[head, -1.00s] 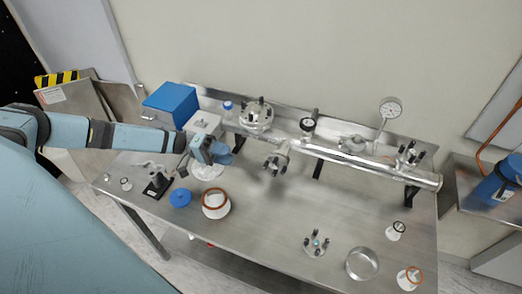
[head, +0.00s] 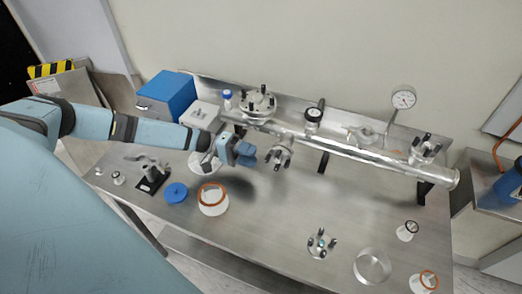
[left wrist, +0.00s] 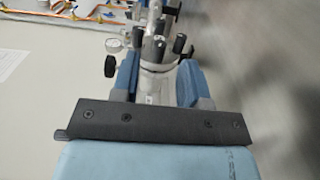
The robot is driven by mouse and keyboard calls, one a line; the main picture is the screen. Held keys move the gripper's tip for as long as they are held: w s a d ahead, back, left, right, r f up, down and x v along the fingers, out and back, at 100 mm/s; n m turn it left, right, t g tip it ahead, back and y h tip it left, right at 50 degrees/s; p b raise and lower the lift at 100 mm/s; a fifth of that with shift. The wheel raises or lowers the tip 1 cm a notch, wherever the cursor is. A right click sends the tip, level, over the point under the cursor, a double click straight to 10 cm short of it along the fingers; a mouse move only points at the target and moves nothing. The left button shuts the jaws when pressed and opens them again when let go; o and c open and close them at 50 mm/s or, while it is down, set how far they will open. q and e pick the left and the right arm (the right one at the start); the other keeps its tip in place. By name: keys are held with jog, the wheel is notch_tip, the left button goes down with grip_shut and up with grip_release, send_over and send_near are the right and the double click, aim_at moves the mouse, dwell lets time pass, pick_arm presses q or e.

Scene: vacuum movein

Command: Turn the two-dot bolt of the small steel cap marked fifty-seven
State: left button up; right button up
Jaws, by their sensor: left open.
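Several small steel caps with black bolts show in the head view. One (head: 281,153) sits on the branch of the steel pipe, and one (head: 425,150) sits near the pipe's right end. Another (head: 321,243) lies on the table with a small cyan spot at its middle. The number fifty-seven and the bolt dots are too small to read. My left gripper (head: 243,151) is open and empty, just left of the branch cap. In the left wrist view a bolted steel cap (left wrist: 158,54) shows beyond and between the open blue fingers (left wrist: 160,78). My right gripper is not in view.
The steel pipe (head: 370,160) runs along the back of the table (head: 265,215), with a larger bolted cap (head: 257,103) and a gauge (head: 403,99) near it. A blue box (head: 167,96) and an orange-rimmed white container (head: 212,200) stand left.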

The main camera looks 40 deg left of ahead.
aim_at(265, 161)
pick_arm(q)
jog(key=shift+x, duration=1.9)
jog(key=shift+f, duration=0.1)
grip_shut()
jog(key=shift+f+t+h, duration=0.25)
jog(key=shift+t+h, duration=0.05)
jog(key=shift+h, duration=0.1)
jog(key=shift+r+h, duration=0.15)
jog(key=shift+h, duration=0.15)
grip_release()
